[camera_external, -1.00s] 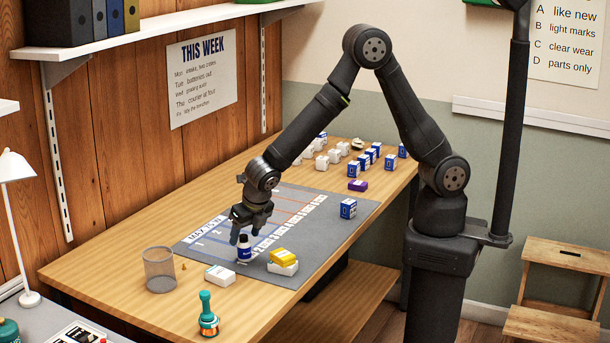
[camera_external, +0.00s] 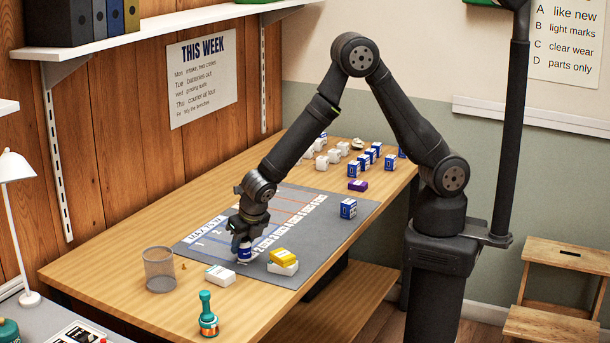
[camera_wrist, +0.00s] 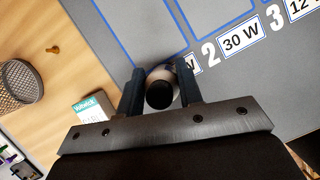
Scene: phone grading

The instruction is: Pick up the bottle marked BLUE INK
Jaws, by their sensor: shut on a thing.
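The bottle (camera_external: 245,254) is blue and white and stands upright on the grey mat (camera_external: 335,219), near the mat's front left part. Its lettering is too small to read here. In the wrist view I look down on the bottle's black cap (camera_wrist: 159,95), with its pale body around it. My gripper (camera_external: 244,243) is lowered over the bottle. In the wrist view the fingers of my gripper (camera_wrist: 161,92) are closed on its two sides.
A white box (camera_external: 220,276) lies left of the bottle. A mesh cup (camera_external: 159,269) and a teal-handled stamp (camera_external: 208,315) stand farther left and in front. Several small boxes stand at the table's far end.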

